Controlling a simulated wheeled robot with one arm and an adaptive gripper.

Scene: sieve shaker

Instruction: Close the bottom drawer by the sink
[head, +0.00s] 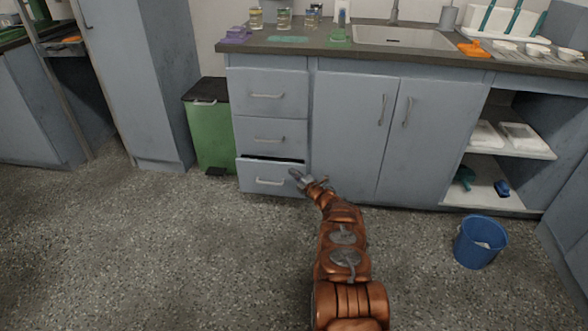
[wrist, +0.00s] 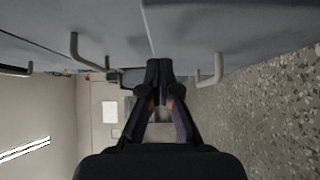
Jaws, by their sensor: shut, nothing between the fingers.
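The bottom drawer (head: 262,176) is the lowest of the three grey-blue drawers left of the sink (head: 404,37). It stands slightly pulled out, with a dark gap along its top edge. A light bar handle runs across its front. My gripper (head: 296,177) is at the right end of this drawer's front, close to it; I cannot tell whether it touches. In the wrist view my gripper (wrist: 159,66) has its fingers together, with nothing between them. Grey cabinet fronts and bar handles fill the top of that view.
The two upper drawers (head: 267,95) look shut. A green bin (head: 213,135) stands left of the drawers. Double cabinet doors (head: 345,125) are to the right. A blue bucket (head: 480,242) stands on the floor at the right. The speckled floor (head: 200,255) in front is mostly clear.

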